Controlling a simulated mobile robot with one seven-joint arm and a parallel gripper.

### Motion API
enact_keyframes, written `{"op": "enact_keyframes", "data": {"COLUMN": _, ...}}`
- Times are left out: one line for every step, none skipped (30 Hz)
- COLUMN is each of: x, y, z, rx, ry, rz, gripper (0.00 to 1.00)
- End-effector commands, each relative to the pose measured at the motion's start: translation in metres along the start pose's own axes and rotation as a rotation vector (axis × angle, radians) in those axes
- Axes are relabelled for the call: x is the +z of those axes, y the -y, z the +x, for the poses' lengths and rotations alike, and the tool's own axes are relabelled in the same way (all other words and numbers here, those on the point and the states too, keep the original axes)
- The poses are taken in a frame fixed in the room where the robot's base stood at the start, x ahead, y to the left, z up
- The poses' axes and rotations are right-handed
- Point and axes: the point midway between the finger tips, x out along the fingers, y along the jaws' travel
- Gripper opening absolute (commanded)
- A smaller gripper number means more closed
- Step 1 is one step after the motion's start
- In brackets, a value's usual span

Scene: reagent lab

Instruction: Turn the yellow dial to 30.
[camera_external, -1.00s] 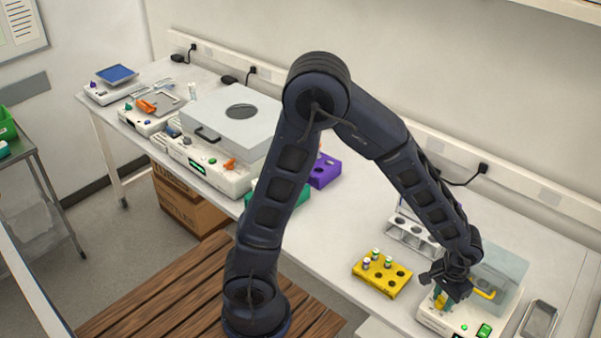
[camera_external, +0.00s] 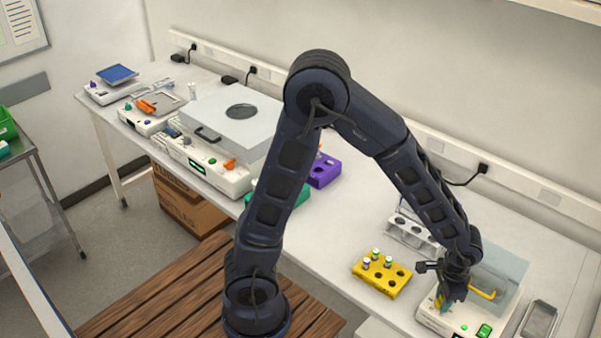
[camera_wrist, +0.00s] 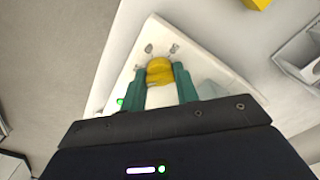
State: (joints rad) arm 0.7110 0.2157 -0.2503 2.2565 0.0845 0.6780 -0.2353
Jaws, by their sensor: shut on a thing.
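The yellow dial (camera_wrist: 159,70) sits on the white panel of a bench device (camera_wrist: 126,78). My gripper (camera_wrist: 160,78) has its green fingers on either side of the dial and is shut on it in the wrist view. In the external view, my gripper (camera_external: 444,298) reaches down onto the front of the same device (camera_external: 462,322), at the right end of the bench. The dial is mostly hidden by the gripper there. I cannot read the dial's pointer or any scale numbers.
A translucent lid with a yellow handle (camera_external: 484,293) stands behind the gripper. A green lit switch (camera_external: 484,330) is on the device. A yellow rack (camera_external: 380,284) with vials lies to the left, a grey-white tube rack (camera_external: 412,238) behind it, a metal tray (camera_external: 539,320) to the right.

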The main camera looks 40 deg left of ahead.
Motion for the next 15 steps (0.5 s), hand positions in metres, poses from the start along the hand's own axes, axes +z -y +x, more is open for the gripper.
{"op": "enact_keyframes", "data": {"x": -0.0006, "y": 0.0001, "z": -0.0005, "rx": 0.000, "ry": -0.002, "rz": 0.000, "gripper": 0.07}}
{"op": "enact_keyframes", "data": {"x": -0.0006, "y": 0.0001, "z": -0.0005, "rx": 0.000, "ry": -0.002, "rz": 0.000, "gripper": 0.07}}
{"op": "enact_keyframes", "data": {"x": -0.0006, "y": 0.0001, "z": -0.0005, "rx": 0.000, "ry": -0.002, "rz": 0.000, "gripper": 0.07}}
{"op": "enact_keyframes", "data": {"x": -0.0006, "y": 0.0000, "z": -0.0005, "rx": 0.000, "ry": -0.002, "rz": 0.000, "gripper": 0.07}}
{"op": "enact_keyframes", "data": {"x": -0.0006, "y": 0.0001, "z": -0.0005, "rx": 0.000, "ry": -0.002, "rz": -0.001, "gripper": 0.07}}
{"op": "enact_keyframes", "data": {"x": -0.0006, "y": 0.0000, "z": -0.0005, "rx": 0.000, "ry": -0.002, "rz": -0.001, "gripper": 0.07}}
{"op": "enact_keyframes", "data": {"x": -0.0006, "y": 0.0000, "z": -0.0005, "rx": 0.000, "ry": -0.002, "rz": -0.001, "gripper": 0.34}}
{"op": "enact_keyframes", "data": {"x": -0.0006, "y": 0.0000, "z": -0.0005, "rx": 0.000, "ry": -0.002, "rz": -0.001, "gripper": 0.40}}
{"op": "enact_keyframes", "data": {"x": -0.0006, "y": 0.0000, "z": -0.0005, "rx": 0.000, "ry": -0.002, "rz": -0.001, "gripper": 0.48}}
{"op": "enact_keyframes", "data": {"x": -0.0005, "y": 0.0000, "z": -0.0004, "rx": 0.000, "ry": -0.001, "rz": -0.001, "gripper": 0.52}}
{"op": "enact_keyframes", "data": {"x": -0.0004, "y": 0.0000, "z": -0.0004, "rx": 0.000, "ry": -0.001, "rz": -0.001, "gripper": 0.52}}
{"op": "enact_keyframes", "data": {"x": -0.0004, "y": 0.0000, "z": -0.0004, "rx": 0.000, "ry": -0.001, "rz": -0.001, "gripper": 0.52}}
{"op": "enact_keyframes", "data": {"x": -0.0004, "y": 0.0000, "z": -0.0003, "rx": 0.000, "ry": -0.001, "rz": -0.001, "gripper": 0.52}}
{"op": "enact_keyframes", "data": {"x": -0.0003, "y": 0.0000, "z": -0.0003, "rx": 0.000, "ry": -0.001, "rz": -0.001, "gripper": 0.52}}
{"op": "enact_keyframes", "data": {"x": -0.0003, "y": 0.0000, "z": -0.0003, "rx": 0.000, "ry": -0.001, "rz": -0.001, "gripper": 0.52}}
